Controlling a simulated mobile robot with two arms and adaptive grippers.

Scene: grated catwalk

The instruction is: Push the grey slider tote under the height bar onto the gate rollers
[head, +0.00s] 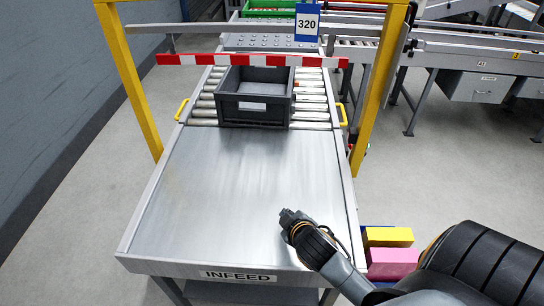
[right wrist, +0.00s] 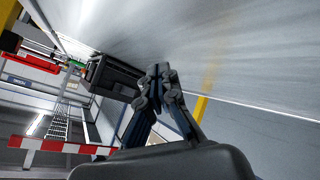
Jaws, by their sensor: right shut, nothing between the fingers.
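The grey slider tote (head: 253,110) is an open, dark grey box with a pale label on its front. It sits upright on the gate rollers (head: 312,105), its near side close to where the metal plate begins. The red-and-white height bar (head: 190,60) crosses the picture just above the tote's far rim; I cannot tell how much of the tote is beneath it. My right gripper (head: 287,216) is shut and empty over the near half of the plate, apart from the tote. The right wrist view shows its closed fingers (right wrist: 160,72) and the dark tote (right wrist: 112,78) beyond. My left gripper is out of view.
The bare infeed plate (head: 240,190) lies clear between gripper and tote. Yellow posts (head: 130,80) stand on both sides, with a 320 sign (head: 307,23) above. Yellow and pink blocks (head: 389,237) sit right of the plate. A green crate (head: 270,4) is at the far end.

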